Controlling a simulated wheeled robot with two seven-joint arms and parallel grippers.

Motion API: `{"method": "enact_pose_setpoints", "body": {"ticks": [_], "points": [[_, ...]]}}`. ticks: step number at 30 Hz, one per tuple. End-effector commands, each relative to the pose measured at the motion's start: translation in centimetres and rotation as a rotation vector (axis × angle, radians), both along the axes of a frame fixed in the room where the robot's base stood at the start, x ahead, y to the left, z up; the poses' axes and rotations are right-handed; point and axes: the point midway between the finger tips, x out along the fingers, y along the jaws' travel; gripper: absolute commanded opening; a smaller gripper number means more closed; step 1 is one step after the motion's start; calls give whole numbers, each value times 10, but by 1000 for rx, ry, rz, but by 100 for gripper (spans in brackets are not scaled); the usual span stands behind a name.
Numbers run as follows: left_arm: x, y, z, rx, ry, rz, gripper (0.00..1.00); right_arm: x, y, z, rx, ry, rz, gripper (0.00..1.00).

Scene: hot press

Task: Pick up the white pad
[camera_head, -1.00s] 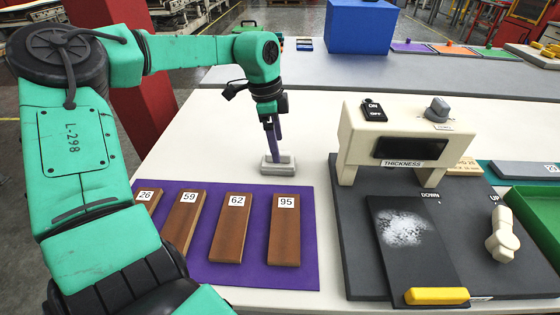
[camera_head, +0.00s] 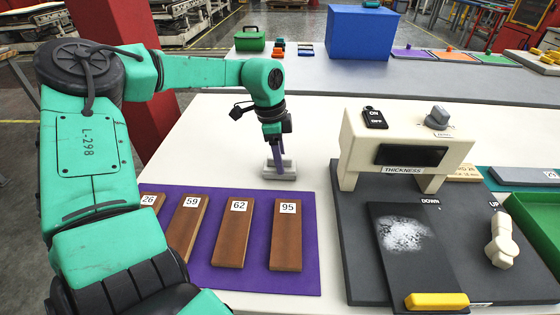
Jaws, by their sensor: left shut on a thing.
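The white pad (camera_head: 284,173) is a small pale block on the white table, just beyond the purple mat. Its base looks greyish, with a raised part on top. My left gripper (camera_head: 276,163) reaches down from above with its purple fingers at the raised part and is shut on the pad. The pad looks level and at the table surface; I cannot tell whether there is a gap under it. The fingertips partly hide it. My right gripper is not in view.
A purple mat (camera_head: 308,270) with several numbered brown boards lies in front of the pad. To the right stands a beige thickness press (camera_head: 356,150) on a dark base, with a yellow-handled plate (camera_head: 436,301). A blue box (camera_head: 360,32) stands behind. The table around the pad is clear.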

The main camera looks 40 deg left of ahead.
Motion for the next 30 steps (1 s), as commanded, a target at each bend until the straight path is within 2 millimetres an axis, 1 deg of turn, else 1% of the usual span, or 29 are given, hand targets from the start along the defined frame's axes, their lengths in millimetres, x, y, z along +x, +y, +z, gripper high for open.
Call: {"method": "enact_pose_setpoints", "body": {"ticks": [2,5,8,12,15,18,21,23,30], "points": [[1,0,9,2,-4,0,0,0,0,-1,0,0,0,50],[1,0,27,2,-6,0,0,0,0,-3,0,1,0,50],[1,0,58,4,-8,0,0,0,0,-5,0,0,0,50],[1,1,113,4,-8,2,0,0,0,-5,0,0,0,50],[1,0,149,4,-4,2,0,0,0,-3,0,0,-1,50],[0,0,175,3,-2,2,0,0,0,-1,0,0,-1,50],[0,0,190,1,0,0,0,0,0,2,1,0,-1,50],[0,0,194,1,-1,0,0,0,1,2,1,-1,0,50],[0,0,196,-1,1,0,0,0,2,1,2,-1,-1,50]]}}
